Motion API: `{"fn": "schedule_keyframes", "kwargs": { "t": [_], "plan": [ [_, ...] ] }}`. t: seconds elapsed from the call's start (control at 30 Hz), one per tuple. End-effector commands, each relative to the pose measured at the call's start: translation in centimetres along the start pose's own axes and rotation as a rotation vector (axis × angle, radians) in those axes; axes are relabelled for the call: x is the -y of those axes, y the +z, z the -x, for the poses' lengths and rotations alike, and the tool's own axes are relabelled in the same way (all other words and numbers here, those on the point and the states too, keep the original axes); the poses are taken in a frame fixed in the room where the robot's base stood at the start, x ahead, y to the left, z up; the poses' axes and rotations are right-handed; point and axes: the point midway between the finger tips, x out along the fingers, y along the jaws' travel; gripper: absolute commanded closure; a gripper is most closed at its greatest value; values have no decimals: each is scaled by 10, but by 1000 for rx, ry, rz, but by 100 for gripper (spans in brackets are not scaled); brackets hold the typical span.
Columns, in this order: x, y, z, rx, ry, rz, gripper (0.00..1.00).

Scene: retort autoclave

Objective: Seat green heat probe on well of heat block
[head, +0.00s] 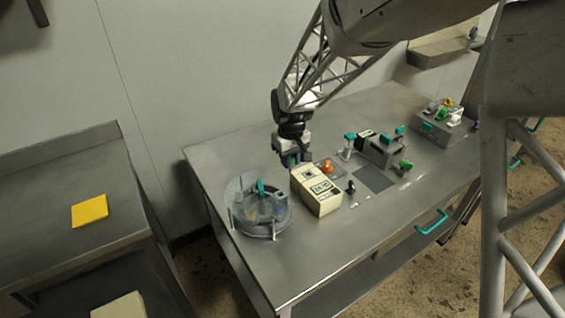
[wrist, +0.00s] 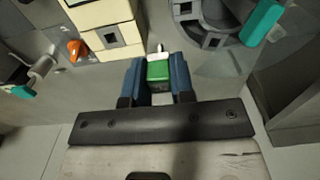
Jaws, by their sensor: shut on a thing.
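My gripper (wrist: 158,68) is shut on the green heat probe (wrist: 158,73), with one blue finger on each side of it. The probe's pale metal tip (wrist: 158,52) points away from the gripper, up in the wrist view. The heat block is a cream box (wrist: 104,12), left of and beyond the probe in the wrist view. A small dark square opening on its near part looks like the well (wrist: 110,38). The probe is apart from the well. In the head view my gripper (head: 292,160) hangs just behind the cream heat block (head: 318,192); the probe there is mostly hidden.
A round clear-walled vessel (head: 262,222) with a teal handle stands left of the block. An orange knob (head: 327,167) sits close behind the block. A grey fixture (head: 382,150) and a grey box (head: 440,125) stand farther right. The front of the table is clear.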

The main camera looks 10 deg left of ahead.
Motion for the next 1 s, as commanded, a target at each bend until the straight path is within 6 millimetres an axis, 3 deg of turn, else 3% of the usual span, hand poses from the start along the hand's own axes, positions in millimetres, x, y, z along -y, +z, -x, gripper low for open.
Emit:
{"fn": "schedule_keyframes", "kwargs": {
  "t": [0.2,0.4,1.0],
  "plan": [
    [-45,-5,-7,0,0,-3,100],
    [-72,-7,-11,0,0,-2,100],
    [-78,-7,-13,0,0,0,100]
  ]
}}
